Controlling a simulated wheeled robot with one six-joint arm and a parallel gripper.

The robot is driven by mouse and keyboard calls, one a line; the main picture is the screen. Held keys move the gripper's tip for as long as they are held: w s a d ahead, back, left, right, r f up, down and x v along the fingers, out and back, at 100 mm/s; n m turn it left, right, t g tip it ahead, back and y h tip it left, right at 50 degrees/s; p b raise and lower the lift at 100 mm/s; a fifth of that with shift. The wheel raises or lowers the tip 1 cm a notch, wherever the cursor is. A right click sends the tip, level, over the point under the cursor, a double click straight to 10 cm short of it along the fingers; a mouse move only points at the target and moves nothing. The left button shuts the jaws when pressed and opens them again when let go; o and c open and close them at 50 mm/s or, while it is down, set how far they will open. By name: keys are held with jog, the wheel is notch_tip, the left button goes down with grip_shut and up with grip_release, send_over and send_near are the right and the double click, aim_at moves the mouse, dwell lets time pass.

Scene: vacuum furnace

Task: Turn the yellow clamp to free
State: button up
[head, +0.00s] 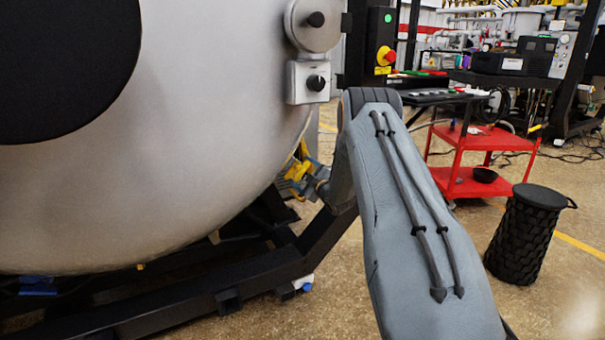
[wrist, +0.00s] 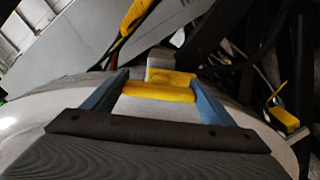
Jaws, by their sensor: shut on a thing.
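The yellow clamp (head: 297,171) is at the lower right edge of the big pale round furnace door in the head view, partly hidden by my gripper and arm. In the wrist view the yellow clamp (wrist: 158,91) lies between the two blue fingers of my gripper (wrist: 161,82). My gripper is shut on the clamp, with a finger on either side of it. A pale metal block (wrist: 170,62) shows just behind the clamp. In the head view my gripper (head: 303,184) is small and mostly behind my arm.
The furnace door (head: 200,130) fills the left, over a black frame (head: 240,285). A control box with a red and yellow button (head: 385,57) stands above. A red cart (head: 462,180) and a black bin (head: 525,235) stand right. Another yellow part (wrist: 285,119) shows right in the wrist view.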

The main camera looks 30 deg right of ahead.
aim_at(304, 173)
dwell(0.4)
jog(key=o, duration=1)
jog(key=shift+o, duration=0.2)
jog(key=shift+s, duration=0.1)
jog(key=s, duration=0.7)
jog(key=shift+s+d+p, duration=0.15)
jog(key=shift+s+p, duration=0.2)
jog(key=shift+p, duration=0.05)
